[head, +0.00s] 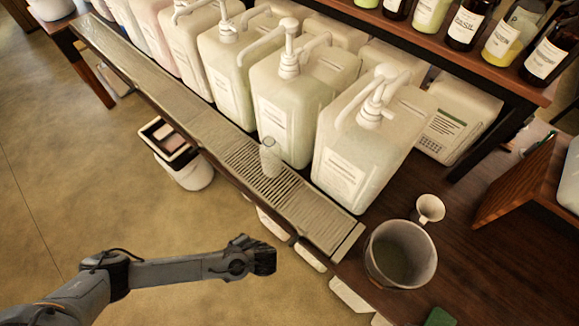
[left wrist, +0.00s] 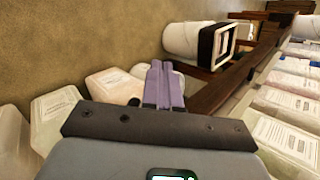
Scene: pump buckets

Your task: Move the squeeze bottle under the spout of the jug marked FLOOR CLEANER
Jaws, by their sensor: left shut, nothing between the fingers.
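The squeeze bottle (head: 270,158), small and clear, stands upright on the slatted drip tray (head: 330,228) in the head view. It is in front of a large pale jug (head: 290,125) with a white pump. Another pump jug (head: 345,165) stands to its right, and several more stand to the left. The jug labels are too small to read, so I cannot tell which is FLOOR CLEANER. My left gripper (head: 264,256) is below the bottle in the picture, apart from it, over the floor side of the tray. Its purple fingers (left wrist: 164,84) are together and empty in the left wrist view. My right gripper is not visible.
A grey bucket (head: 400,255) and a small white cup (head: 429,209) stand on the dark table right of the tray. A shelf with bottles (head: 465,22) overhangs the jugs. A white bin (head: 190,172) is below the tray's left side. Floor lies open at lower left.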

